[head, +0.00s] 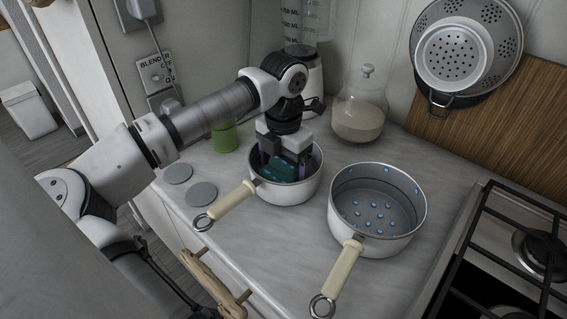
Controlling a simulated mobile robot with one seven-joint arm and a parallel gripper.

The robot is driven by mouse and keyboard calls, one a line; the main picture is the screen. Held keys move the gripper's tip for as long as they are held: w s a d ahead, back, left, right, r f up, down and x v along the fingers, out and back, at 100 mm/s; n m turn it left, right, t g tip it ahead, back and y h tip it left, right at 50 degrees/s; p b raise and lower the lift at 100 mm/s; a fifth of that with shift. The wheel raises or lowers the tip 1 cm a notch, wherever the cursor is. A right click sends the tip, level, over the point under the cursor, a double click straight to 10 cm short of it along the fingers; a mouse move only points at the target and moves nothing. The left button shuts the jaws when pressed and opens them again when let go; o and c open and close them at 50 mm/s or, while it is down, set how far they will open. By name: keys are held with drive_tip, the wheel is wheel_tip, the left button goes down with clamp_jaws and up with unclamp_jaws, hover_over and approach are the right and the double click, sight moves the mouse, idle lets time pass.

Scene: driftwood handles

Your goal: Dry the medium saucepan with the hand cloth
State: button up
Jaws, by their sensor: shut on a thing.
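Two white saucepans with cream handles stand upright on the counter. The left saucepan (285,191) is the smaller one, and the right saucepan (376,238) is larger; no label shows which is the medium one. Blue drops dot the inner floor and wall of the right saucepan. My gripper (284,158) points down into the left saucepan, shut on a teal hand cloth (280,173). The cloth is inside that pan, below its rim; whether it touches the pan's floor cannot be told. The gripper and cloth hide much of that pan's inside, and no drops show there.
A glass jar (358,118) and a blender (308,72) stand behind the pans, with a green container (224,136) to the left. Flat grey discs (202,192) lie near the left edge. A gas hob (510,245) is at right. Both pan handles point toward the counter's front.

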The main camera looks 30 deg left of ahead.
drive_tip(key=shift+d+f+b, duration=0.1)
drive_tip(key=shift+f+b, duration=0.7)
drive_tip(key=shift+b, duration=0.05)
idle(0.4)
